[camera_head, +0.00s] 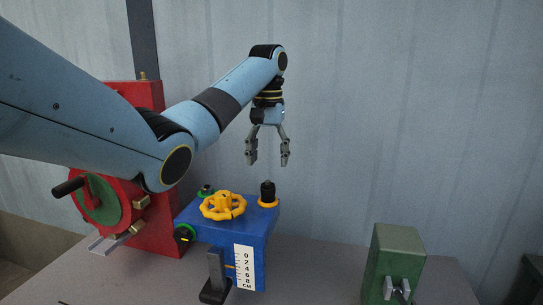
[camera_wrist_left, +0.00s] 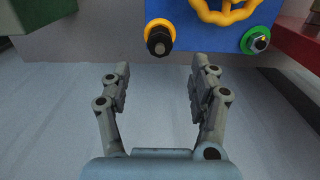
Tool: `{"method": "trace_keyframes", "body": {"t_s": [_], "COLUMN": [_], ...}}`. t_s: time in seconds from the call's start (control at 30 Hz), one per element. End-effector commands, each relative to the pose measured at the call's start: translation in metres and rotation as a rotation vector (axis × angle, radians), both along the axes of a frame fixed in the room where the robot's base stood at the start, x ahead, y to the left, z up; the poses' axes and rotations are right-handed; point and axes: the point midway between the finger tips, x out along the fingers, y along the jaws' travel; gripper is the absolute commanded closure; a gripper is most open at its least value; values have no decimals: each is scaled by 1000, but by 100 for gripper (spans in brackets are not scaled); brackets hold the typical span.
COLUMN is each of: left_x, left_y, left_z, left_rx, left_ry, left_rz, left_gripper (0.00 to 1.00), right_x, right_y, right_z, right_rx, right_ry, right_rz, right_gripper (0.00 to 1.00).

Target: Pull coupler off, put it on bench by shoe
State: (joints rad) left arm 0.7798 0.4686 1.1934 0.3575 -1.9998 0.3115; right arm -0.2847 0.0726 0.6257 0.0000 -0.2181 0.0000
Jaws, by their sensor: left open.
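A black coupler (camera_head: 267,190) stands upright in a yellow ring on top of the blue box (camera_head: 262,225). In the left wrist view the coupler (camera_wrist_left: 159,43) shows end-on, beyond the fingertips and roughly in line with the gap between them. My left gripper (camera_head: 268,160) hangs fingers down above the coupler, apart from it. It is open and empty, and it also shows in the left wrist view (camera_wrist_left: 157,80). A dark foot-like piece (camera_head: 215,291), perhaps the shoe, is at the lower front of the blue box. My right gripper is not in view.
A yellow handwheel (camera_head: 223,205) and a green-ringed fitting (camera_head: 206,191) sit left of the coupler. A red unit with a crank wheel (camera_head: 104,200) stands at left. A green block (camera_head: 399,250) stands at right. The grey bench (camera_head: 320,272) is clear between box and block.

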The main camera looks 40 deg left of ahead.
Motion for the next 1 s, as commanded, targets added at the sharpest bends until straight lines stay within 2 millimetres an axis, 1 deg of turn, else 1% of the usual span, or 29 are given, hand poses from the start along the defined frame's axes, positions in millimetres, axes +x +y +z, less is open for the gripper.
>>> {"method": "trace_keyframes", "body": {"t_s": [0.07,0.17,0.33,0.43,0.57,0.7,0.83,1.0], "left_x": [1,0,-1,-1,-1,0,0,0], "left_y": [1,1,0,1,0,0,0,1], "left_z": [1,-7,-36,-55,-78,-94,-102,-104], "left_rx": [-6,-7,-6,-6,-5,-6,-5,-5], "left_ry": [2,5,7,6,5,3,2,2], "left_rz": [6,7,6,7,7,6,5,5], "left_gripper": [39,39,39,39,39,39,39,39], "right_x": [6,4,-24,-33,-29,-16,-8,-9], "right_y": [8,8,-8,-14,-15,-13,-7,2], "right_z": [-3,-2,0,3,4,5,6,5], "right_rx": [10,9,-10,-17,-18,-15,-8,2], "right_ry": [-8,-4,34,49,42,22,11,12], "right_rz": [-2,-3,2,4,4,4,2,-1], "right_gripper": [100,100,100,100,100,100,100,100]}}
